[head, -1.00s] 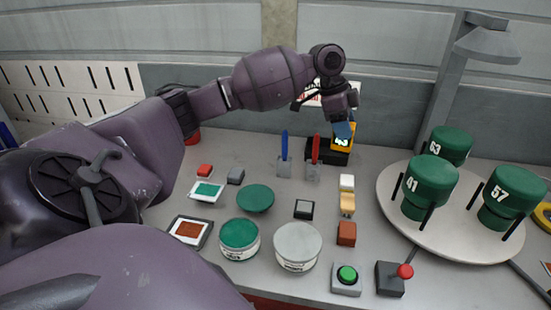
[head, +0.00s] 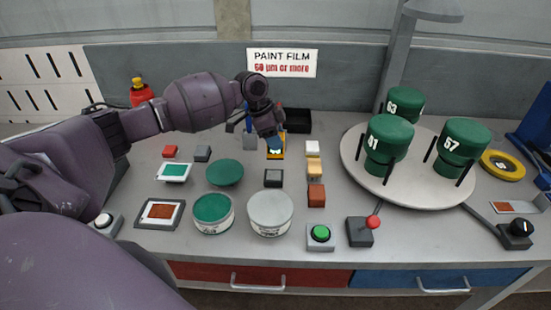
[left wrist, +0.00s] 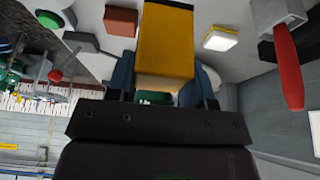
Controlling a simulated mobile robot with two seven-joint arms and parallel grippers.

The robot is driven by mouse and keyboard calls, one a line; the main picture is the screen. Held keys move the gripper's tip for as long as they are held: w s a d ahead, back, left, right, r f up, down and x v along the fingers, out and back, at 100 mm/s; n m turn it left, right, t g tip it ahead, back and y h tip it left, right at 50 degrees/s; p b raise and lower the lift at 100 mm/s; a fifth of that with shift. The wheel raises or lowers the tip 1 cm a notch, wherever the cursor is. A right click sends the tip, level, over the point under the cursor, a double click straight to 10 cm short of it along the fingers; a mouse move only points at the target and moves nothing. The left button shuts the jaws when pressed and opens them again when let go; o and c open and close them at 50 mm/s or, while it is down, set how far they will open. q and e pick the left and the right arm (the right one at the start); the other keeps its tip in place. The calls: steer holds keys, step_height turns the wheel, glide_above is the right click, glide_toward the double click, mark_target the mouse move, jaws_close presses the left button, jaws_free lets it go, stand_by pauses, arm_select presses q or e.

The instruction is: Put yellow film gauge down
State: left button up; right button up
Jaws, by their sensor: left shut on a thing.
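My left gripper (head: 275,145) is shut on the yellow film gauge (head: 283,152), with its blue fingers on the gauge's sides. The gauge is mostly hidden behind the gripper in the head view. In the left wrist view the yellow block (left wrist: 165,45) shows plainly between the blue fingers. An empty black holder (head: 297,121) stands behind and to the right of it. I cannot tell whether the gauge touches the table (head: 240,265). My right gripper is not in view.
White, tan and brown blocks (head: 316,194) stand in a row to the right. A small black-topped block (head: 273,178), a green disc (head: 225,172) and two cans (head: 270,212) are in front. A turntable (head: 352,160) with green cylinders is at right. Pens stand near the gripper.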

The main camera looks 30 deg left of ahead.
arm_select(q)
step_height(320, 180, down, 3)
steer(key=shift+r, duration=0.15)
steer(key=shift+f, duration=0.7)
step_height(320, 180, down, 4)
steer(key=shift+r, duration=0.15)
steer(key=o, duration=0.8)
steer(key=shift+o, duration=0.2)
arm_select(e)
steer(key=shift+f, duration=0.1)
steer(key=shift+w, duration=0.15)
